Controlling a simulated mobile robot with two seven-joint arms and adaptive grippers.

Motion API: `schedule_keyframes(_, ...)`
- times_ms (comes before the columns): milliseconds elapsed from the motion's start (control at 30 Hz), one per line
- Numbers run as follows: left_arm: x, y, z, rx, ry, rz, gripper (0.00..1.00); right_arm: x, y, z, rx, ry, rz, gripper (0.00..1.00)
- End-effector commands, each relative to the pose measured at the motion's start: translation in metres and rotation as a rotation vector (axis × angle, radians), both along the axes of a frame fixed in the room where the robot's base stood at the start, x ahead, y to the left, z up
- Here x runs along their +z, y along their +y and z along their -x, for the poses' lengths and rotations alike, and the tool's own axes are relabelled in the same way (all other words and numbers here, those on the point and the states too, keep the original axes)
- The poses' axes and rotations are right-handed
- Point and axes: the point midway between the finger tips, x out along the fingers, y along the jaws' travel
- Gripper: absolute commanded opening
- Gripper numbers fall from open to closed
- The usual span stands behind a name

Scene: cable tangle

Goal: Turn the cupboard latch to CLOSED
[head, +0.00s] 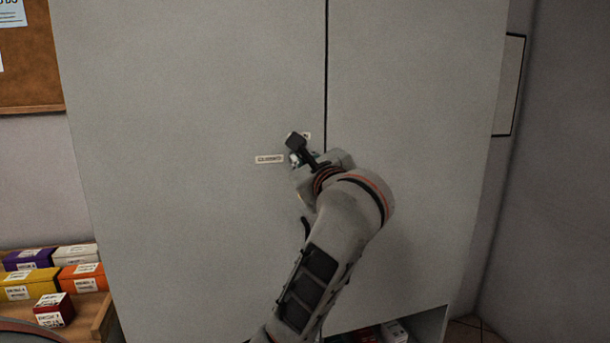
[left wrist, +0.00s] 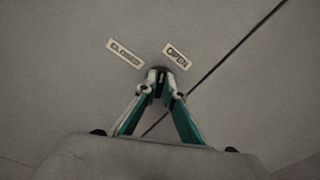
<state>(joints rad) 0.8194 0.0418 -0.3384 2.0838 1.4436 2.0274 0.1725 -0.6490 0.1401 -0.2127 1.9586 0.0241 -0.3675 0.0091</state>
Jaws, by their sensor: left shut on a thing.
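The grey cupboard (head: 200,120) stands straight ahead with its doors shut. Its dark latch (left wrist: 158,71) shows in the left wrist view, partly hidden by the fingertips. The CLOSED label (left wrist: 125,52) is up and left of the latch; the OPEN label (left wrist: 177,57) is up and right, close by. In the head view the CLOSED label (head: 270,159) is clear, but my gripper hides the latch. My left gripper (left wrist: 159,87) is shut on the latch, with its two teal-sided fingers meeting there. The latch's exact angle is hard to tell. My right gripper is not in view.
A dark door seam (head: 326,70) runs down the cupboard to the right of the labels. Small coloured boxes (head: 28,284) sit on a wooden shelf at lower left. An open space with boxes lies under the cupboard. The door fronts are otherwise clear.

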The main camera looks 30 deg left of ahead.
Motion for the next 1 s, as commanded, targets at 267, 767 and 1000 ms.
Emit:
schedule_keyframes(267,-0.01,0.0,-0.002,-0.001,-0.193,0.174,0.0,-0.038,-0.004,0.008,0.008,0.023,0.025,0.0)
schedule_keyframes(767,-0.01,0.001,-0.001,0.001,-0.55,0.48,0.0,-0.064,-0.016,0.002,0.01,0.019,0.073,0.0)
schedule_keyframes(1000,-0.009,0.001,0.0,0.002,-0.698,0.602,0.0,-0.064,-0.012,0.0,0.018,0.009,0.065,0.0)
